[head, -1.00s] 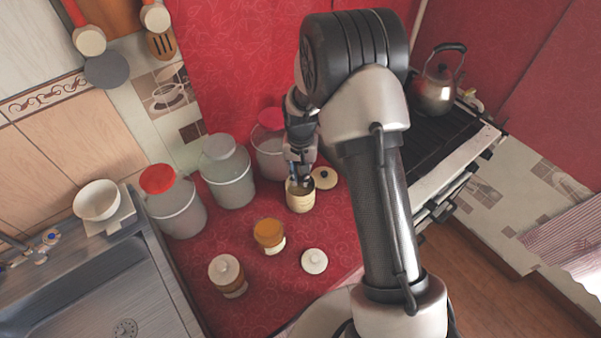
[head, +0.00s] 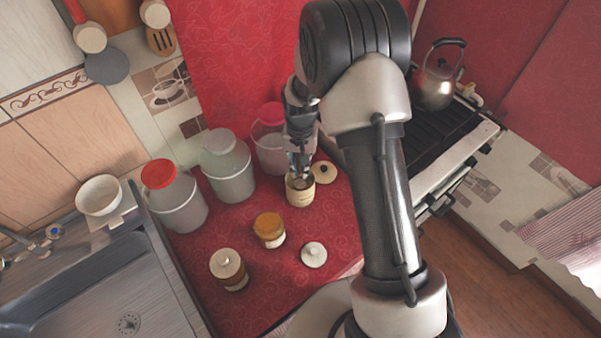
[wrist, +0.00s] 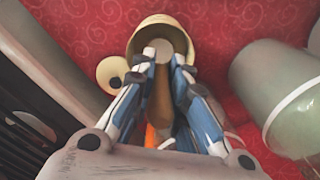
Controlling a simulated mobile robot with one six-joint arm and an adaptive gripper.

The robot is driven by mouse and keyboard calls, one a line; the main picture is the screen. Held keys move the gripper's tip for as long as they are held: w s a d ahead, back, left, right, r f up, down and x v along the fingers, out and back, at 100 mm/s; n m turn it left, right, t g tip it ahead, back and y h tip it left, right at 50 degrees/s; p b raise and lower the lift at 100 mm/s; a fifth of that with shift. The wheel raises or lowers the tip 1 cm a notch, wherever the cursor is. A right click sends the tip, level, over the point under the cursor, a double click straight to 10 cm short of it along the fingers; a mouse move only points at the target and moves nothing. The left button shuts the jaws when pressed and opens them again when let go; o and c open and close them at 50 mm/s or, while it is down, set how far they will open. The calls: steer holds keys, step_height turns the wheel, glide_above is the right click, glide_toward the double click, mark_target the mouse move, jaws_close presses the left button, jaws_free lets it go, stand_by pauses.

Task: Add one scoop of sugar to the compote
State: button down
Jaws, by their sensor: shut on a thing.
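A cream open jar (head: 300,193) stands on the red counter; it also shows in the wrist view (wrist: 160,24). My gripper (head: 299,172) is right over its mouth, pointing down, and is also in the wrist view (wrist: 168,68). It is shut on a slim brown handle (wrist: 160,98), seemingly of a scoop, with a pale round end at the jar's mouth. The jar's contents are mostly hidden. An open jar with orange-brown contents (head: 269,227), possibly the compote, stands nearer the front. Its contents cannot be told for certain.
A cream lid with a black knob (head: 323,172) lies beside the cream jar. A white lid (head: 314,254) lies near the front edge. A lidded jar (head: 228,266) stands left of it. Large canisters (head: 228,170) line the back. The stove (head: 440,140) is right, the sink (head: 90,300) left.

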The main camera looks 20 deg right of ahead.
steer(key=shift+r+p, duration=2.6)
steer(key=shift+r, duration=1.65)
